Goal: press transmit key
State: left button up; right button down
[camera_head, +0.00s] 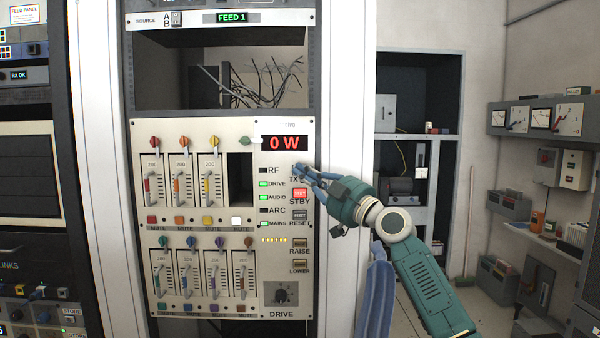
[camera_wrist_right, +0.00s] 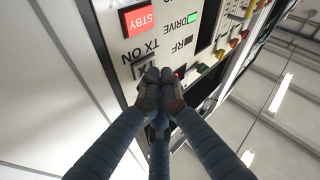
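The transmit key, by the TX ON label, is on the rack's control panel (camera_head: 272,226), just above the red STBY key (camera_head: 300,193). In the right wrist view the TX key (camera_wrist_right: 144,66) is dark and partly covered by my fingertips; the lit red STBY key (camera_wrist_right: 138,18) is beside it. My right gripper (camera_head: 299,170) has its fingers brought together, with nothing seen between them. Its tips are at or very near the TX key; whether they touch I cannot tell. The power display (camera_head: 284,143) reads 0 W. My left gripper is not in view.
DRIVE, AUDIO and MAINS lamps are green; RF and ARC are dark. The RESET key (camera_head: 300,215), RAISE key (camera_head: 300,243), LOWER key (camera_head: 300,264) and drive knob (camera_head: 281,295) are below. Fader modules (camera_head: 184,180) fill the panel's left. Shelves (camera_head: 418,140) stand behind my right arm.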

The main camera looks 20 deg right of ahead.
jog(key=shift+w+d+b, duration=0.1)
jog(key=shift+w+b, duration=0.2)
jog(key=shift+b, duration=0.1)
dwell(0.3)
jog(key=shift+s, duration=0.15)
jog(key=shift+s+a, duration=0.25)
jog(key=shift+s, duration=0.3)
jog(key=s+p, duration=0.1)
jog(key=s, duration=0.1)
jog(key=s+a+p, duration=0.1)
jog(key=s, duration=0.1)
jog(key=shift+s+a, duration=0.15)
jog(key=shift+s, duration=0.25)
jog(key=shift+f, duration=0.15)
dwell(0.5)
